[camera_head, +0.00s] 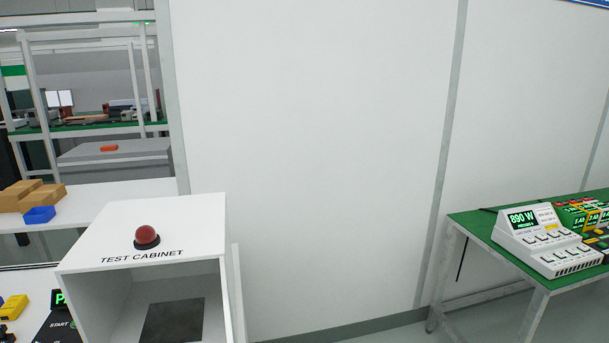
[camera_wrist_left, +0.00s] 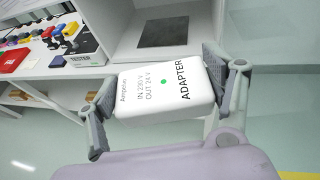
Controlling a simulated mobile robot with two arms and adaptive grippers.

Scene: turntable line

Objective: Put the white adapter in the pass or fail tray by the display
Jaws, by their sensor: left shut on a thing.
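My left gripper (camera_wrist_left: 162,84) is shut on the white adapter (camera_wrist_left: 150,98) in the left wrist view. The adapter's printed label faces the camera, with a green dot on it. It is held in front of the open test cabinet, with floor showing beyond. I cannot make out the pass or fail trays in either view. Neither gripper shows in the head view.
The white test cabinet (camera_head: 92,228) has a red dome on top and a dark pad (camera_head: 173,321) inside. A black tester (camera_wrist_left: 80,59) and several coloured items stand on the bench at left. A green table (camera_head: 472,224) with a power meter (camera_head: 545,240) is at right.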

